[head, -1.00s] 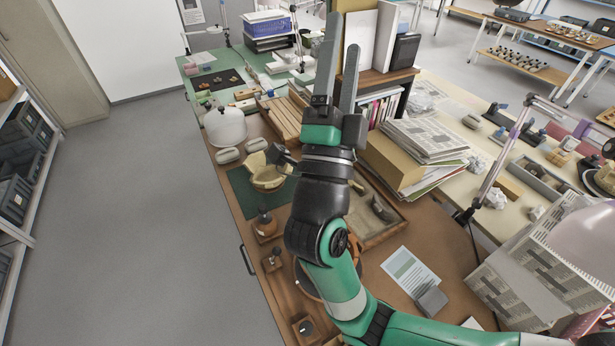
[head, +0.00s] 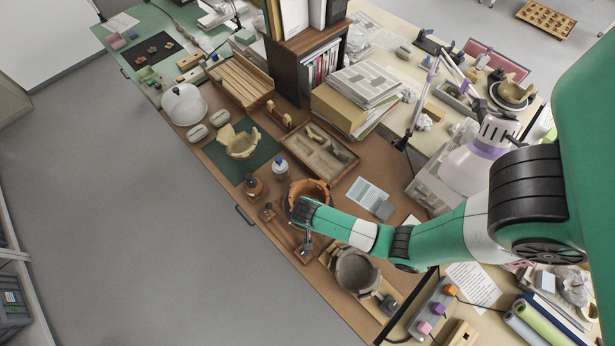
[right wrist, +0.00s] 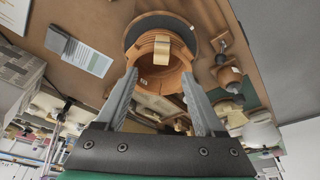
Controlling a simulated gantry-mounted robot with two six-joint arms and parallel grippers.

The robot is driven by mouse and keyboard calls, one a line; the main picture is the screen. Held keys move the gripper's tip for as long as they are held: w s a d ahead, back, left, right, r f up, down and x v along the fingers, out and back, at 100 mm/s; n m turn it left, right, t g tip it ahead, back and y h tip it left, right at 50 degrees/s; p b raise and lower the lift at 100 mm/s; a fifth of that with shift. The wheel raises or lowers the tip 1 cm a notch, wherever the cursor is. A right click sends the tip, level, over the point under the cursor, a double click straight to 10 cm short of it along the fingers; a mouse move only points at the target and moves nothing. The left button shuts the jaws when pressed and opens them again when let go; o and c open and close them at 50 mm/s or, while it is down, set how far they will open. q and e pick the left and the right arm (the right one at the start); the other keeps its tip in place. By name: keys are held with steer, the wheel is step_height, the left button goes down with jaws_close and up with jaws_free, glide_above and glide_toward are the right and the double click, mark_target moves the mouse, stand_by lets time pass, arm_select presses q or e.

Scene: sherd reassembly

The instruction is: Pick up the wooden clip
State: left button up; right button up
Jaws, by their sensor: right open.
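An orange-brown broken pot (right wrist: 165,68) stands on a dark round stand (right wrist: 134,36). In the right wrist view a small pale wooden block, which looks like the wooden clip (right wrist: 162,50), sits at its rim. The pot (head: 312,188) also shows in the head view, partly hidden by my right wrist; I cannot make out the clip there. My right gripper (right wrist: 160,88) is open and empty, with the pot and clip ahead between its fingertips. My left gripper is not in view.
A grey pot (head: 356,270) stands right of my gripper. A dark-capped bottle (head: 255,187) and a white bottle (head: 280,168) stand left of the orange pot. A wooden tray of sherds (head: 322,152) lies behind. A pale bowl (head: 240,143) sits on a green mat.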

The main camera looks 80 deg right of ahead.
steer(key=b+x, duration=0.3)
steer(key=x, duration=0.6)
steer(key=shift+w+d+f, duration=0.1)
steer(key=shift+w+f, duration=0.05)
steer(key=shift+f, duration=0.2)
steer(key=shift+c, duration=0.2)
steer(key=c, duration=0.9)
